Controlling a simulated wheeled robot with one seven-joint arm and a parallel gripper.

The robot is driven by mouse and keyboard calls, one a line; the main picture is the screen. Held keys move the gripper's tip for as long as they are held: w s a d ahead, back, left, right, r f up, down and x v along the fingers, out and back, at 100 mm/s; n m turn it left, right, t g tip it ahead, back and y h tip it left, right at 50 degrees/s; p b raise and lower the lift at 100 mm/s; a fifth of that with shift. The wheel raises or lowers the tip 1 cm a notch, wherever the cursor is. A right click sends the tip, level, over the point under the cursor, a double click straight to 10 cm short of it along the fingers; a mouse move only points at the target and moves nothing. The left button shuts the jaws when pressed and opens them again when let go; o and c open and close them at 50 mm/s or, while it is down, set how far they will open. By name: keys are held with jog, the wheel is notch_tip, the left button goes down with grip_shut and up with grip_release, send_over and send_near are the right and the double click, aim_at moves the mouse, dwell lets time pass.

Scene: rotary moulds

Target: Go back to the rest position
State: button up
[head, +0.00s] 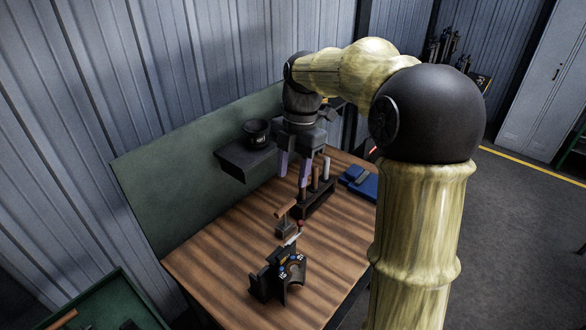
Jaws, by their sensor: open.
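My gripper (293,170) hangs over the wooden workbench (215,260), fingers pointing down. Its two purple-grey fingers are apart, and I see nothing held between them. It is in front of a dark shelf (243,160) and close to a dark rack (317,203) with upright tools. I cannot tell the exact gap between the fingers and the rack. My yellow arm reaches in from the right and hides part of the bench's right side.
A black cup (256,132) stands on the shelf. A dark fixture (279,275) and a small block with a wooden-handled tool (286,212) stand on the bench. A blue case (360,182) lies at the back right. A green tray (112,300) is at lower left. The bench's left front is clear.

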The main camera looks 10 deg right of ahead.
jog(key=shift+f, duration=0.1)
jog(key=s+f+m+t+b, duration=0.1)
jog(key=s+f+m+t, duration=0.1)
jog(key=s+f+m, duration=0.5)
jog(key=s+d+f+m+t+h+b, duration=0.1)
jog(key=s+f+m, duration=0.6)
jog(key=m, duration=1.1)
notch_tip(320, 180, down, 3)
jog(key=shift+d+t+h+b, duration=0.2)
jog(key=shift+t+h+b, duration=0.1)
jog(key=shift+t+b, duration=0.2)
jog(key=shift+s, duration=0.1)
jog(key=shift+c, duration=0.6)
